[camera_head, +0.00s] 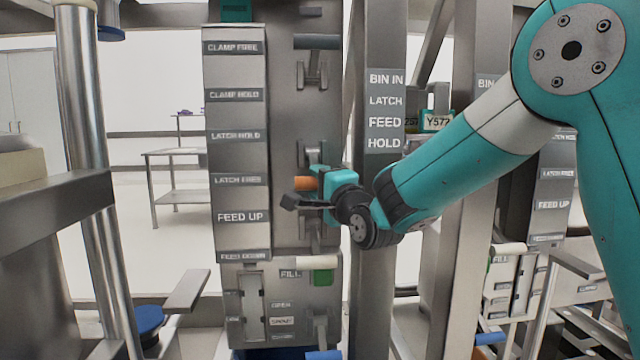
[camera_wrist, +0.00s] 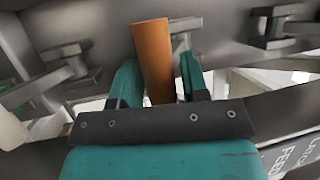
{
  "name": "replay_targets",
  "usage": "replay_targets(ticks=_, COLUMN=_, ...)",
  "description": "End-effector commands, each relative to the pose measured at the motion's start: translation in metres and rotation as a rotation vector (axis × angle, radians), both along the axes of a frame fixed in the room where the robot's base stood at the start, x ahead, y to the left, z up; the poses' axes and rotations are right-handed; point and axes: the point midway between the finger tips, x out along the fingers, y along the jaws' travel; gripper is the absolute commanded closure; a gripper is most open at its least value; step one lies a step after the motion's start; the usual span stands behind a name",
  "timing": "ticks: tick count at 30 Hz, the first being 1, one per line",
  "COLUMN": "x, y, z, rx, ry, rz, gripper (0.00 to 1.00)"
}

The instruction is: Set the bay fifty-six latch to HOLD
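The latch lever has an orange handle (camera_head: 304,183), level with the LATCH FREE label (camera_head: 238,180) and below the LATCH HOLD label (camera_head: 236,135). My gripper (camera_head: 318,190) is at the handle, reaching in from the right. In the wrist view the orange handle (camera_wrist: 152,55) stands between the two teal fingers of my gripper (camera_wrist: 160,80). A small gap shows on the handle's right side; the left finger is close, and contact there cannot be told. The lever's base is partly hidden. No bay number fifty-six is readable.
A lever (camera_head: 316,42) sits higher on the panel, near the CLAMP labels. A steel post (camera_head: 377,220) stands just behind my wrist. A shiny column (camera_head: 90,150) stands at left.

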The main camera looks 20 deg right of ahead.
Motion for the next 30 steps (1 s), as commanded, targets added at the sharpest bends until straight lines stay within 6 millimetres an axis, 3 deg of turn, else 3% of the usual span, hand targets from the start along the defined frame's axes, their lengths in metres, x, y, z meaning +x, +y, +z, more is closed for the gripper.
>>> replay_targets(ticks=1, x=0.0, y=0.0, z=0.0, rx=0.0, ry=0.0, rz=0.0, gripper=0.7)
replay_targets(ticks=5, x=0.0, y=0.0, z=0.0, rx=0.0, ry=0.0, rz=0.0, gripper=1.0)
replay_targets(ticks=17, x=-0.003, y=0.001, z=0.012, rx=0.014, ry=0.066, rz=0.001, gripper=1.0)
replay_targets(ticks=30, x=-0.01, y=0.002, z=0.049, rx=0.078, ry=0.373, rz=0.0, gripper=1.0)
